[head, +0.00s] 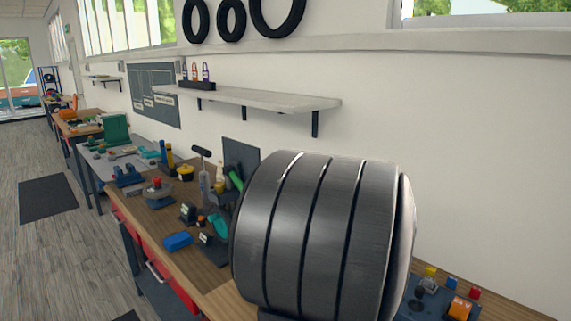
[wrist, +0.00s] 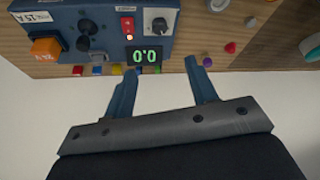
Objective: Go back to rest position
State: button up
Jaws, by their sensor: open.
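My gripper (wrist: 160,67) shows in the wrist view with its two blue fingers spread apart and nothing between them. A blue instrument box (wrist: 112,42) with a green "0.0" display, knobs and a red switch lies beyond the fingertips. I cannot tell how far the fingertips are from it. In the head view, part of this box (head: 412,309) shows at the lower right, with an orange block on it. My large grey arm link fills the middle of the head view. My gripper is not visible there.
A wooden workbench (head: 222,297) runs along the wall, crowded with tools, a blue block (head: 178,241) and a green case (head: 115,130). Open floor (head: 95,262) lies to the left.

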jog(key=x, duration=1.8)
jog(key=shift+s+f, duration=0.1)
jog(key=shift+f, duration=0.05)
jog(key=shift+s+r+n, duration=0.1)
jog(key=shift+r+n, duration=0.15)
jog(key=shift+n, duration=0.25)
jog(key=shift+d+n+y, duration=0.15)
jog(key=shift+n+y, duration=0.95)
jog(key=shift+n, duration=1.3)
jog(key=v, duration=1.2)
jog(key=shift+s+r, duration=0.2)
jog(key=shift+s, duration=0.05)
